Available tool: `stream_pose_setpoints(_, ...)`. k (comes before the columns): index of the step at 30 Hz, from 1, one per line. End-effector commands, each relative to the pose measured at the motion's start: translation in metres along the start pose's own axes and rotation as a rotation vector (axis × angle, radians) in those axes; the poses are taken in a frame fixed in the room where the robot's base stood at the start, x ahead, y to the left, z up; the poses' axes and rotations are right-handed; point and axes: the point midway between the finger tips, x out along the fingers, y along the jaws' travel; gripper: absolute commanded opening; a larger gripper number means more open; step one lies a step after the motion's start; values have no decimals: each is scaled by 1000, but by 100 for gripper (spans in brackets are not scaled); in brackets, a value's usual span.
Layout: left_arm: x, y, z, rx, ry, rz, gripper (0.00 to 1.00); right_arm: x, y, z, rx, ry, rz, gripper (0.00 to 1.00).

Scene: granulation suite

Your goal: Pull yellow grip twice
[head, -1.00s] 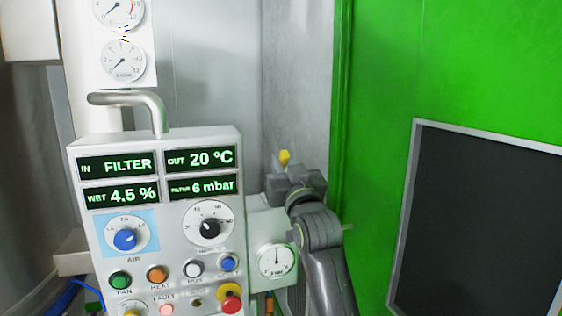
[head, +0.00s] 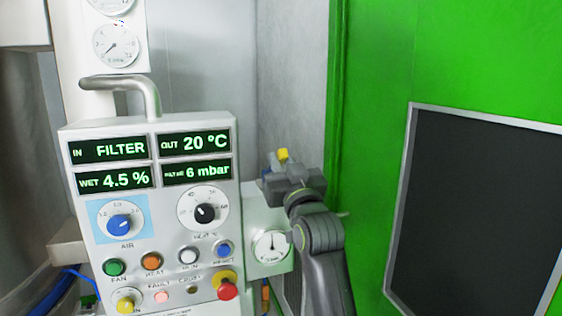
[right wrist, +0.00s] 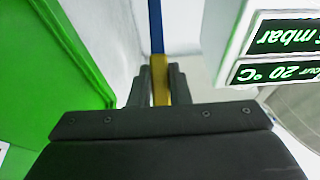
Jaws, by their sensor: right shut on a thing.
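The yellow grip (right wrist: 160,92) is held between the two fingers of my right gripper (right wrist: 160,88) in the right wrist view, with a blue bar or strap (right wrist: 156,28) running on beyond it. In the head view the top of the yellow grip (head: 283,154) shows just past my right gripper (head: 276,170), which hides the rest of it. My right gripper is shut on it. My left gripper is in neither view.
A control panel (head: 72,225) with lit displays, knobs and buttons stands left of my right arm. A small gauge (head: 271,246) is close beside the arm. A green wall or door (head: 375,80) with a dark window (head: 470,210) is on the right.

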Motion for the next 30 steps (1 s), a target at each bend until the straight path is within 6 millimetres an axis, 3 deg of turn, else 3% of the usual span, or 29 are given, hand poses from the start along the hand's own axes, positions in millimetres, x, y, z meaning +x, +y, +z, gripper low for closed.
stream_pose_setpoints(14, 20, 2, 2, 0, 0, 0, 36, -17, 1, 23, 1, -7, 1, 4)
stream_pose_setpoints(23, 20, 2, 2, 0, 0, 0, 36, -19, 1, 23, 0, -8, 1, 4)
stream_pose_setpoints(24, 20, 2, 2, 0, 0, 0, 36, -19, 0, 23, 0, -8, 1, 22)
stream_pose_setpoints(30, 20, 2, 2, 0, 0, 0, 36, -19, 0, 21, 0, -4, 1, 48)
